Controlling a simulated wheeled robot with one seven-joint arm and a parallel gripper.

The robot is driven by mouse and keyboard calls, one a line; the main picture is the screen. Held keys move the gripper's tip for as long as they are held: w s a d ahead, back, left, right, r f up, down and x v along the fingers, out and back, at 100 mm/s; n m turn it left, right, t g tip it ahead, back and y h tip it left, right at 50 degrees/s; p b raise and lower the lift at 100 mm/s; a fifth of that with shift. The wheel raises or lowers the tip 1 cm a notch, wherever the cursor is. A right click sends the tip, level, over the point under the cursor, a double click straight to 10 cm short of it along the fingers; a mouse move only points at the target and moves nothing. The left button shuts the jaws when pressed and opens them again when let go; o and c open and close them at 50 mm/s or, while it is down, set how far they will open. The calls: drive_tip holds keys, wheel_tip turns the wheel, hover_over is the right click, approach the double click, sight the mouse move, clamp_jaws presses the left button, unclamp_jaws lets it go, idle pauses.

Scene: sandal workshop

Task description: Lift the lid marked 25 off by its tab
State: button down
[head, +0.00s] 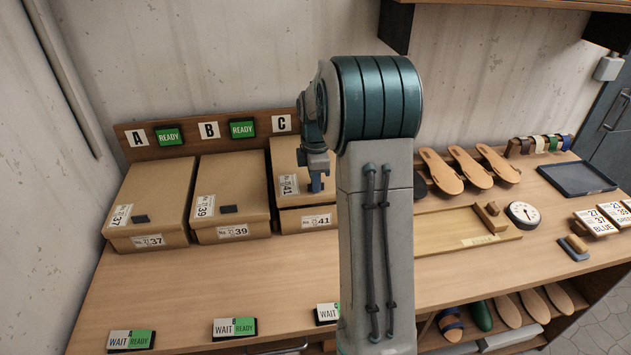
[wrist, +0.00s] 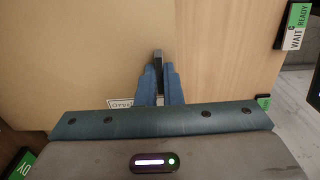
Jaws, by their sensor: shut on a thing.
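My gripper (head: 316,183) is over the front of box C's cardboard lid (head: 288,155), whose label shows a large 41. I cannot make out a 25 there; the smaller print is too fine to read. In the wrist view, my gripper's blue fingers (wrist: 159,72) are shut on a dark tab (wrist: 158,56) on the lid (wrist: 90,50). A dark gap shows under the lid's front edge, so it seems slightly raised above its box (head: 292,221). My arm hides the box's right side.
Box A (head: 150,195), marked 37, and box B (head: 232,190), marked 39, stand closed to the left. WAIT/READY signs (head: 131,340) line the bench's front edge. The bench (head: 190,285) before the boxes is clear. Sandal soles (head: 470,168) and a wooden tray (head: 450,232) lie right.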

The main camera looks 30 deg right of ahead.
drive_tip(key=shift+s, duration=0.1)
drive_tip(key=s+a+b, duration=0.2)
drive_tip(key=s, duration=0.4)
drive_tip(key=shift+s+r, duration=0.2)
drive_tip(key=shift+s, duration=0.1)
idle(0.7)
drive_tip(key=shift+s, duration=0.1)
drive_tip(key=s+a+r, duration=0.2)
drive_tip(key=s, duration=0.6)
drive_tip(key=shift+s+a+b, duration=0.2)
drive_tip(key=shift+b, duration=0.15)
idle(1.0)
drive_tip(key=shift+s, duration=0.1)
